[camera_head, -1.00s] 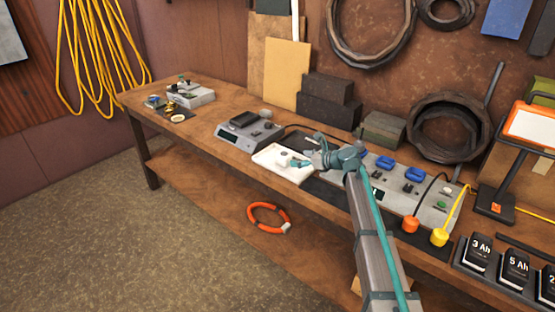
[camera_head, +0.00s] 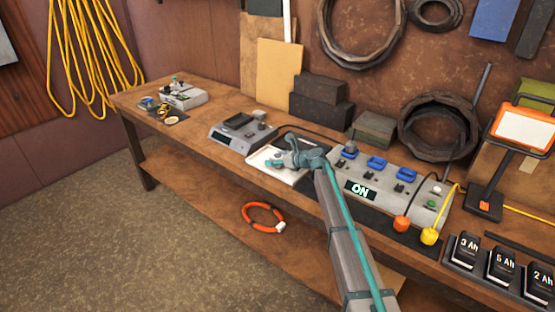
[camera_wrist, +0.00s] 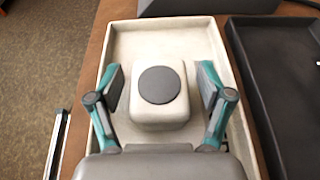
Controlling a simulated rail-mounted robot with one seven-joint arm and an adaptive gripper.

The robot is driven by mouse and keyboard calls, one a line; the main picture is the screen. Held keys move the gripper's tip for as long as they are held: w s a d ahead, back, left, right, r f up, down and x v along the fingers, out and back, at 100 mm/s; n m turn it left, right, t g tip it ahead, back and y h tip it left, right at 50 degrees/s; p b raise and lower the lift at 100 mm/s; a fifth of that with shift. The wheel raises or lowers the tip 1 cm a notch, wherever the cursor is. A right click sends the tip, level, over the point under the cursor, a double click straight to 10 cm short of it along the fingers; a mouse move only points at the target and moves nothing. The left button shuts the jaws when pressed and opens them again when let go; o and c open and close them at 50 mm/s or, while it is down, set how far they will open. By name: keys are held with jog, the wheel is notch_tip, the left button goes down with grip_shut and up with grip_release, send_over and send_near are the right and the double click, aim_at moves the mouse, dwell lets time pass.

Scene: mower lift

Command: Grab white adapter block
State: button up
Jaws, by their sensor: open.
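The white adapter block (camera_wrist: 150,111) lies in a shallow white tray (camera_wrist: 214,37); it is a rounded block with a dark grey round disc on top. In the wrist view my gripper (camera_wrist: 159,82) is open, with one teal finger on each side of the block and small gaps between. In the head view my gripper (camera_head: 276,161) is low over the white tray (camera_head: 264,166) on the workbench, and the block is mostly hidden by it.
A grey charger-like device (camera_head: 240,132) stands left of the tray. A dark tray (camera_wrist: 274,62) lies to its right. A grey panel (camera_head: 396,190) with blue sockets and an ON display is further right, beside numbered black batteries (camera_head: 501,265). A brown workbench (camera_head: 205,127) carries them.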

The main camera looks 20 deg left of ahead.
jog(key=shift+a+f, duration=0.1)
jog(key=shift+a, duration=0.15)
jog(key=c, duration=1.3)
